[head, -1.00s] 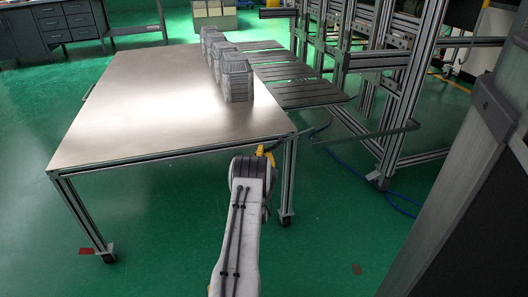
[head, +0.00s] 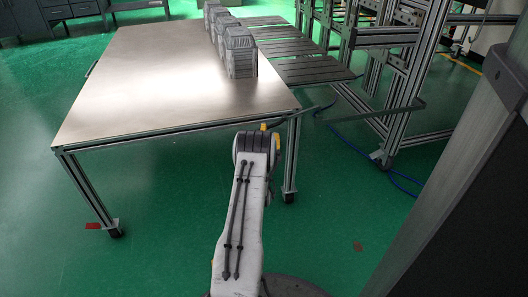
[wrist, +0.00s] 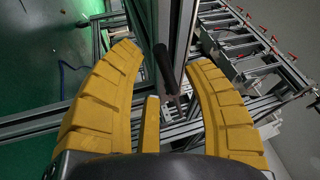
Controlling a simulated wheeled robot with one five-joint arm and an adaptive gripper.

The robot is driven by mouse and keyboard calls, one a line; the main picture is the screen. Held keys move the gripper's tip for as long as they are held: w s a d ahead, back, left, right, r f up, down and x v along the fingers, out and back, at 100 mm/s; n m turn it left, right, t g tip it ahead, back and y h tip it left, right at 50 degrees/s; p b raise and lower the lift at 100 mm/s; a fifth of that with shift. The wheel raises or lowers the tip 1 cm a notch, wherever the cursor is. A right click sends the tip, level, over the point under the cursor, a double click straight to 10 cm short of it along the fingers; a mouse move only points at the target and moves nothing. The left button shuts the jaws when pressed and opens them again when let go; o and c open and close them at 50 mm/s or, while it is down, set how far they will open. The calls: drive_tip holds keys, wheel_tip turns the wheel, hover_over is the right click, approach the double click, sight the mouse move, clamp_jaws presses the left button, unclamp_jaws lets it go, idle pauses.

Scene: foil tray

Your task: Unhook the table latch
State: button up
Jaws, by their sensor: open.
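The metal-topped table (head: 155,75) stands ahead in the head view. A thin dark bar (head: 322,107) sticks out to the right at its near right corner; it may be the latch. My gripper (head: 270,135) is mostly hidden behind my arm in the head view, with only yellow bits showing near that corner. In the wrist view, my gripper (wrist: 163,55) is open, its two yellow fingers apart. A dark handle-like rod (wrist: 165,67) appears between the fingers, beside a metal profile. I cannot tell its depth or whether anything touches it.
Several grey crates (head: 240,52) stand along the table's right edge. A metal frame rack (head: 405,85) with dark slats (head: 305,70) is to the right. A large grey post (head: 465,170) fills the near right. Green floor is free at the left.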

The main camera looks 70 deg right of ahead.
drive_tip(key=v, duration=0.9)
drive_tip(key=shift+a, duration=0.35)
drive_tip(key=shift+c, duration=0.2)
